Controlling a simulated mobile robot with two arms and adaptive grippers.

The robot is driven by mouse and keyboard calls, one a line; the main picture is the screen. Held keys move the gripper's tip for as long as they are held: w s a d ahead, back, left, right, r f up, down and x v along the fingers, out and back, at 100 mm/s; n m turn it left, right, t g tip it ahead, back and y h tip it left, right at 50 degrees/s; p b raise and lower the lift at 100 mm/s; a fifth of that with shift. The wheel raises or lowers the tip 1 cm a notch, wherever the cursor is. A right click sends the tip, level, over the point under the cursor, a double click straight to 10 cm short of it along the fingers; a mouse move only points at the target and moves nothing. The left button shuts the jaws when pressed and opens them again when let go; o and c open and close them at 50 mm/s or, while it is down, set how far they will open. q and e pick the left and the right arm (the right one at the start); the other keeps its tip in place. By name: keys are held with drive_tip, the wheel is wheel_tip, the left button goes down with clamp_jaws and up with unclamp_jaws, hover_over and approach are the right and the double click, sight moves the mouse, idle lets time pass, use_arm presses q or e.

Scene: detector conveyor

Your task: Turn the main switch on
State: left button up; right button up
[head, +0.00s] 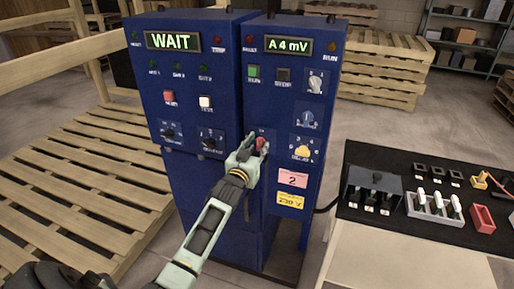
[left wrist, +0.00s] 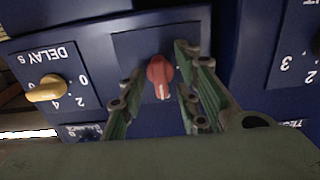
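The blue cabinet (head: 228,185) stands in the middle of the head view. A red rotary knob, seemingly the main switch (head: 262,144), is on its right section, partly hidden by my left gripper (head: 250,150). In the left wrist view the red knob (left wrist: 159,76) sits on a dark square plate, its pale mark pointing down in the picture. The fingers of my left gripper (left wrist: 160,88) stand open on either side of the knob, with a gap on the left and a smaller one on the right.
The display (head: 172,41) reads WAIT and the other display (head: 289,45) reads A 4 mV. A yellow delay knob (head: 302,150) is beside the red one. A dark-topped table (head: 385,225) with trays stands right; wooden pallets (head: 75,190) lie left.

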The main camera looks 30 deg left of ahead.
use_arm(q)
drive_tip(key=shift+s, duration=0.15)
drive_tip(key=v, duration=1.1)
drive_tip(key=shift+s, duration=0.4)
drive_tip(key=s+d+f+m+g+h, duration=0.1)
drive_tip(key=d+f+g, duration=0.1)
drive_tip(key=f, duration=0.8)
drive_tip(key=s+d+f+g+h, duration=0.1)
drive_tip(key=d+f+g, duration=0.1)
drive_tip(key=f, duration=0.8)
drive_tip(key=s+d+f+m+g+h, duration=0.1)
drive_tip(key=s+d+f+g, duration=0.15)
drive_tip(key=s+f, duration=0.6)
drive_tip(key=s+d+f+g, duration=0.2)
drive_tip(key=s+d+f, duration=0.15)
drive_tip(key=f, duration=0.95)
drive_tip(key=s+d+f+m+g, duration=0.1)
drive_tip(key=s+f, duration=0.5)
drive_tip(key=s, duration=0.6)
drive_tip(key=s+d+f+m+g+h, duration=0.1)
drive_tip(key=s+d+f+g, duration=0.2)
drive_tip(key=s, duration=0.9)
drive_tip(key=s+d+f+m+g, duration=0.1)
drive_tip(key=s+f+g, duration=0.3)
drive_tip(key=s+f, duration=0.5)
drive_tip(key=s+d, duration=0.1)
drive_tip(key=s, duration=0.2)
drive_tip(key=shift+d, duration=0.4)
